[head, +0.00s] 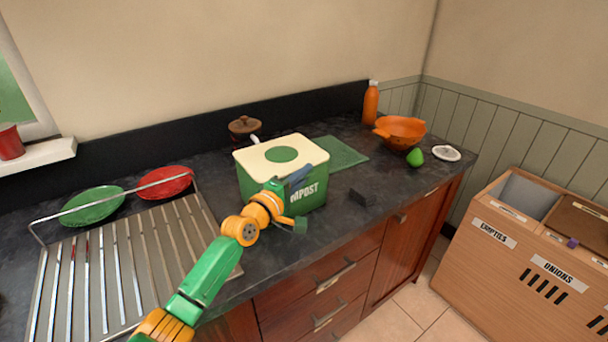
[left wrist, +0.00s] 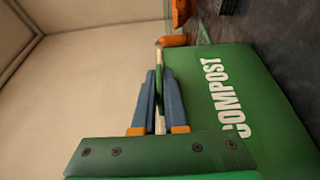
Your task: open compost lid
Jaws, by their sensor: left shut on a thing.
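The compost bin (head: 250,187) is a green box with white lettering, standing on the dark counter. Its cream lid (head: 283,155) has a green circle on top and lies on the bin, looking closed. My left gripper (head: 300,174) is at the lid's front edge, above the lettering. In the left wrist view, its blue fingers (left wrist: 159,85) are shut on the thin lid edge, and the green bin wall (left wrist: 258,85) is beside them. The fingers hide part of the front rim. My right gripper is in neither view.
A dish rack (head: 125,262) with green and red plates is at left. A brown pot (head: 243,126) stands behind the bin. A green board (head: 342,152), dark block (head: 362,196), orange colander (head: 402,131), bottle (head: 371,104) and lime (head: 415,157) are to the right.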

